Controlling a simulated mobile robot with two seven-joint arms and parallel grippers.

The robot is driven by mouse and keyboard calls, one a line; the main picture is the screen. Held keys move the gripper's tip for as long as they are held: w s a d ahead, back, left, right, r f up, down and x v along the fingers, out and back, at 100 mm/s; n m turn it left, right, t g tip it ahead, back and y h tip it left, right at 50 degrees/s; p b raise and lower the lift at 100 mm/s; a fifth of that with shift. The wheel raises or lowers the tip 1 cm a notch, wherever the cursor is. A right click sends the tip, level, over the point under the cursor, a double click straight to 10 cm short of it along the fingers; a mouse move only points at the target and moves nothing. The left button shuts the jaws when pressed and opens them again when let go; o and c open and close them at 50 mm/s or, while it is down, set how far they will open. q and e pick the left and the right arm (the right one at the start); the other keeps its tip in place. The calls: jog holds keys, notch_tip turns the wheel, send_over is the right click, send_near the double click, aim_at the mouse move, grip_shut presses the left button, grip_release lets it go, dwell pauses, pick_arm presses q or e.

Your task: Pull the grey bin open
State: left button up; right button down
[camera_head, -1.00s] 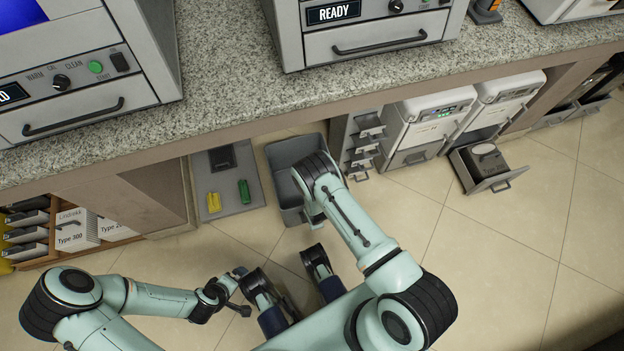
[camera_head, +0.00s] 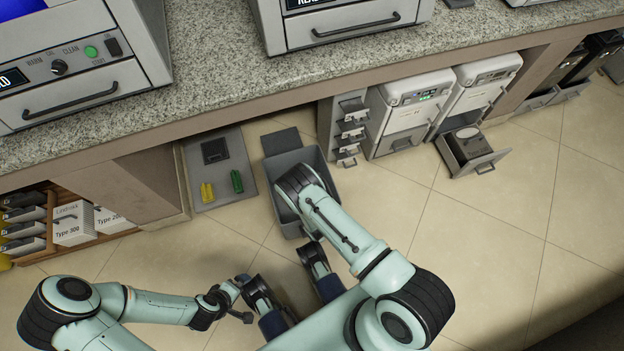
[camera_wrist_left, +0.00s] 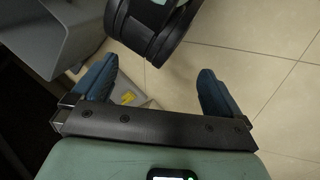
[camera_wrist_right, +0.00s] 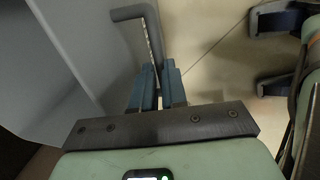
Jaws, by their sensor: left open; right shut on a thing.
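The grey bin (camera_head: 288,163) stands out from under the counter in the head view, open at the top. Its grey wall fills the left of the right wrist view (camera_wrist_right: 75,70). My right gripper (camera_wrist_right: 157,68) is shut on the bin's bent handle (camera_wrist_right: 151,32); in the head view my right forearm hides this grip. My left gripper (camera_head: 243,299) is open and empty, low over the floor to the left of the bin. Its spread blue fingers show in the left wrist view (camera_wrist_left: 157,72), with my right arm beyond.
A grey panel (camera_head: 282,140) lies behind the bin. A grey mat (camera_head: 218,165) with yellow (camera_head: 207,193) and green (camera_head: 237,181) pieces is at its left. White units (camera_head: 410,112) and an open drawer (camera_head: 470,150) stand at right. Floor in front is mostly clear.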

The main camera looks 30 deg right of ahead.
jog(key=c, duration=1.2)
grip_release()
jog(key=shift+o, duration=0.2)
pick_arm(q)
jog(key=s+d+r+g+p, duration=0.2)
jog(key=s+r+p, duration=0.2)
jog(key=s+r, duration=0.1)
jog(key=shift+s+d+h, duration=0.3)
jog(key=shift+s+h, duration=0.1)
jog(key=shift+s, duration=0.05)
pick_arm(e)
notch_tip(320, 180, up, 13)
jog(key=s, duration=0.2)
jog(key=shift+s+a, duration=0.25)
jog(key=shift+a, duration=0.05)
pick_arm(q)
jog(key=shift+r, duration=0.1)
pick_arm(e)
jog(key=shift+r, duration=0.1)
